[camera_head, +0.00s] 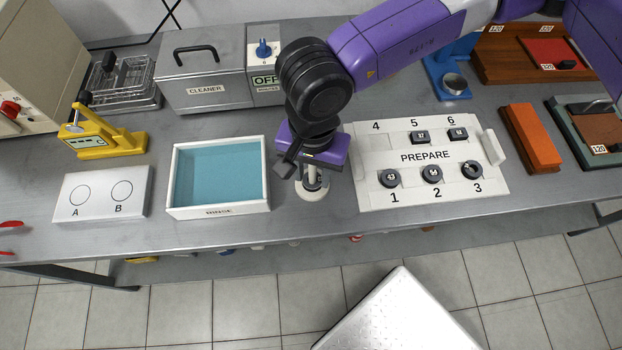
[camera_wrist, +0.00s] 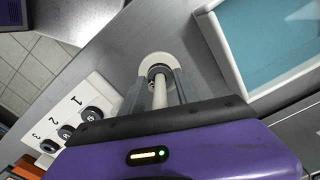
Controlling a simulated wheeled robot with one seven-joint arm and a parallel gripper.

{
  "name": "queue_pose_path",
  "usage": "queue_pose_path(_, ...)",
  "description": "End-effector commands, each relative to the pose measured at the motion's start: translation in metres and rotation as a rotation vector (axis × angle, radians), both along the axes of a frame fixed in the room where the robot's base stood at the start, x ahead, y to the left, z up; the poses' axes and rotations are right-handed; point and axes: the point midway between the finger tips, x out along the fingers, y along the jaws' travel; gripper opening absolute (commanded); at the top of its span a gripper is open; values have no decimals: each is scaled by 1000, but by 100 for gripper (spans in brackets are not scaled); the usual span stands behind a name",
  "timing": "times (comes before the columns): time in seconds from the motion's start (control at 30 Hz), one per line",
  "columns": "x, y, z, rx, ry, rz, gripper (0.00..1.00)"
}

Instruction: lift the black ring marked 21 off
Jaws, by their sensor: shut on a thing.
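My gripper (camera_head: 312,172) points straight down over a small stand between the blue-lined tray and the PREPARE board. In the wrist view, a white post (camera_wrist: 160,96) rises from a round white base (camera_wrist: 148,62), with a black ring (camera_wrist: 156,72) around the post low down near the base. My gripper's fingers (camera_wrist: 157,84) lie on both sides of the post, their tips at the ring, and are shut on it. No number is readable on this ring. In the head view, my gripper hides most of the stand; its white base (camera_head: 312,194) shows below.
The PREPARE board (camera_head: 370,150) to the right carries several dark pieces; its spot 4 looks empty. The blue-lined tray (camera_head: 263,190) stands close on the left. Beyond it lies a white plate marked A and B (camera_head: 102,193). The CLEANER box (camera_head: 200,75) stands behind.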

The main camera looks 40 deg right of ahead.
Motion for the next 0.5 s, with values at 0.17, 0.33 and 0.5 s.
queue_pose_path(0.17, 0, 0, 7, 0, -1, 0, 2)
queue_pose_path(0.33, 0, 0, 19, -1, -1, 0, 2)
queue_pose_path(0.5, 0, 0, 31, -1, -2, 1, 2)
